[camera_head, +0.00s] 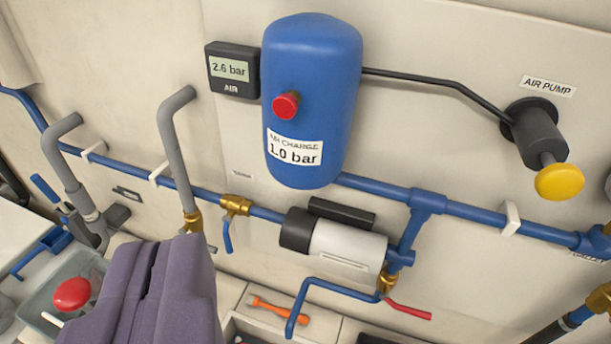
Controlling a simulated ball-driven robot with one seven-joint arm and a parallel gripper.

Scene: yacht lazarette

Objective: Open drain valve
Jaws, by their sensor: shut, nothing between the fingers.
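A brass valve (387,281) with a red lever (408,309) sits low on the blue pipework, below the pump. The lever points right and slightly down, and a bent blue outlet pipe (335,286) runs left from the valve and turns down. No readable label marks it as the drain valve. A second brass valve (235,205) has a blue lever (227,236) hanging down. My gripper (156,258), with purple-grey fingers, is at the lower left, well left of the red lever. Its fingers are together with nothing visible between them.
A blue air tank (313,95) with a red knob carries a "1.0 bar" label; the gauge (233,69) beside it reads 2.6 bar. A white and black pump (337,240), grey pipes (178,150) and a yellow-knobbed air pump (540,145) crowd the wall. An orange tool (280,309) lies below.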

